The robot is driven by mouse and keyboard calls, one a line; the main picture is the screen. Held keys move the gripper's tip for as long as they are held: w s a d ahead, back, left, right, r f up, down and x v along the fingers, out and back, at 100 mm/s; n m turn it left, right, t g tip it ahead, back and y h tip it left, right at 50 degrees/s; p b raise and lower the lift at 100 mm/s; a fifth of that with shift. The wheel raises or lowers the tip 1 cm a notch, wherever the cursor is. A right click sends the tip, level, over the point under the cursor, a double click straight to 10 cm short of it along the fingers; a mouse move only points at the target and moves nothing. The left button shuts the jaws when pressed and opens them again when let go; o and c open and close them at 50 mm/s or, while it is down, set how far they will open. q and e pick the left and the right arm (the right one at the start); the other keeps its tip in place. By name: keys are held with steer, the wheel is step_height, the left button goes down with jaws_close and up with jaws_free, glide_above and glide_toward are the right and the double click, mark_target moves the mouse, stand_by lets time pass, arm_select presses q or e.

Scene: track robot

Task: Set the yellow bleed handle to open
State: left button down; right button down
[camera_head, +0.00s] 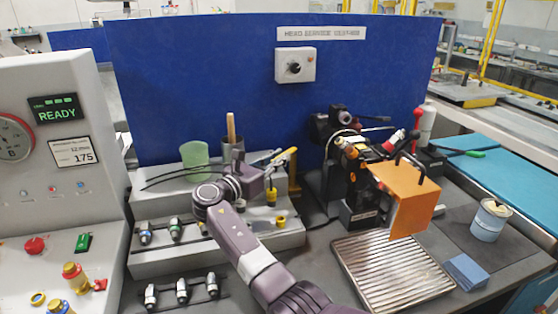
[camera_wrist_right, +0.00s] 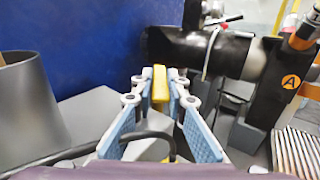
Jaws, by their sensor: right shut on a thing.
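My right gripper (camera_head: 279,160) reaches up from the bottom of the head view to the middle of the bench. In the right wrist view its fingers (camera_wrist_right: 160,85) are shut on a yellow bar, the yellow bleed handle (camera_wrist_right: 159,66), which stands up between the fingertips. In the head view the yellow handle (camera_head: 291,151) shows at the gripper's tip, tilted up to the right. The lower part of the handle and what it joins are hidden by the gripper. My left gripper is not in view.
A dark machine head (camera_head: 345,125) with hoses stands right of the gripper. An orange guard (camera_head: 408,205) and a ribbed metal tray (camera_head: 395,275) are farther right. A blue panel (camera_head: 200,80) closes the back.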

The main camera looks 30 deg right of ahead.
stand_by(0.3)
steer(key=c, duration=1.9)
jaws_free()
steer(key=shift+w, duration=0.1)
steer(key=shift+a, duration=0.1)
steer(key=v, duration=1.2)
steer(key=shift+c, duration=0.4)
